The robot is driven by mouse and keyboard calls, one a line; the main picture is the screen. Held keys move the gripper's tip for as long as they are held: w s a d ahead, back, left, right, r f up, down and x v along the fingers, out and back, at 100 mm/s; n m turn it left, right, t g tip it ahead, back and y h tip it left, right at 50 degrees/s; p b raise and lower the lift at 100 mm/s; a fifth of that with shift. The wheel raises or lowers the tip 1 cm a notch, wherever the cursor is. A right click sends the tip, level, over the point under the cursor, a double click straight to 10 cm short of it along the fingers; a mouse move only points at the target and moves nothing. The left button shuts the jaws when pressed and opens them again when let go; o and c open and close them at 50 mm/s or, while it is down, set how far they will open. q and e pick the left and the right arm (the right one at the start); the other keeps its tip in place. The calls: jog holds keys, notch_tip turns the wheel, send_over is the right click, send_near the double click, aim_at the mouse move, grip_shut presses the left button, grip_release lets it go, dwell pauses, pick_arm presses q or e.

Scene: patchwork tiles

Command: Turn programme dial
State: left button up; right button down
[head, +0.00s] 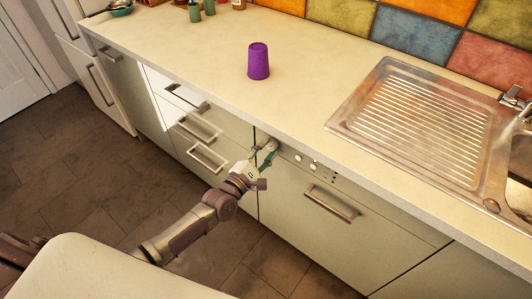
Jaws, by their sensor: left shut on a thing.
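The appliance with the programme dial is built in under the worktop, with a pale front (305,225) and a control strip along its top edge. My left gripper (268,149) is at the left end of that strip, shut on the programme dial, which its fingers hide. How far the dial is turned cannot be seen. Two small round knobs or buttons (306,161) and some dark marks sit on the strip to the right of the gripper. My right gripper is not in view.
A bar handle (331,203) sticks out below the control strip. Drawers with bar handles (207,158) are to the left. A purple cup (258,61) stands on the worktop (310,80), with a steel sink drainer (415,118) to the right. The tiled floor in front is clear.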

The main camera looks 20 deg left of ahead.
pick_arm(q)
jog(key=m+b, duration=0.1)
jog(key=m, duration=0.4)
jog(key=shift+f, duration=0.15)
jog(key=m+h, duration=0.1)
jog(key=m, duration=0.4)
jog(key=shift+m, duration=0.4)
jog(key=m, duration=0.5)
jog(key=shift+m+h, duration=0.3)
jog(key=shift+m, duration=0.1)
jog(key=m, duration=0.5)
jog(key=shift+a+m+g+p, duration=0.1)
jog(key=shift+m+g+p, duration=0.2)
jog(key=shift+p, duration=0.05)
jog(key=m+p, duration=0.1)
jog(key=m, duration=0.4)
jog(key=shift+m+g, duration=0.3)
jog(key=m, duration=0.4)
jog(key=shift+m, duration=0.3)
jog(key=m, duration=0.9)
jog(key=shift+a, duration=0.1)
